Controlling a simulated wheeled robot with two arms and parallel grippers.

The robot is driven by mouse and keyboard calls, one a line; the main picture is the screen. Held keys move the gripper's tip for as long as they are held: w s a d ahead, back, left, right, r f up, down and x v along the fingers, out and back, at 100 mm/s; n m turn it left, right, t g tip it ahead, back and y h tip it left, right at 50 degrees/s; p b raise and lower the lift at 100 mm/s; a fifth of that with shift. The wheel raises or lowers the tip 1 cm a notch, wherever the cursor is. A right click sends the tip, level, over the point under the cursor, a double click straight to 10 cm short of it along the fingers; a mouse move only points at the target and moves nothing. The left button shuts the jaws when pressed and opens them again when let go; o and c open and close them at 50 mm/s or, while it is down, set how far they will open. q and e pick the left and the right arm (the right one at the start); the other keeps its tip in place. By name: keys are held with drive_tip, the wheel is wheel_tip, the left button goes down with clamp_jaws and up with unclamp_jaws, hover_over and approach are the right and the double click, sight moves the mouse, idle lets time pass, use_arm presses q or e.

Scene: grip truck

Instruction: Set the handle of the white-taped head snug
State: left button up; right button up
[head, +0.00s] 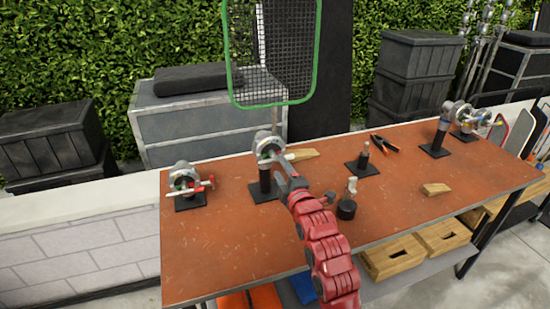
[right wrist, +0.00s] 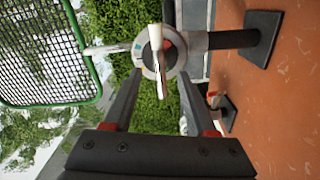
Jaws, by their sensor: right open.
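The head with a pale, white-looking collar (right wrist: 195,41) stands on a black post; in the head view this grip head (head: 268,143) is left of centre on the table. Its handle (right wrist: 156,40) is a pale bar crossing the round face, lying between my fingers in the picture. My right gripper (head: 284,168) is at this head from the near side. In the right wrist view the right gripper (right wrist: 161,76) is open, its fingers either side of the handle; contact cannot be told. My left gripper is not in view.
A head with a red handle (head: 186,182) sits low at the left. A blue-taped head (head: 442,128) stands at the right.

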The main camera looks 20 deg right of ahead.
sight(276, 161)
drive_tip(key=w+p, duration=0.1)
drive_tip(key=w, duration=0.3)
drive_tip(key=shift+w+a+r, duration=0.1)
drive_tip(key=shift+w, duration=0.65)
clamp_jaws()
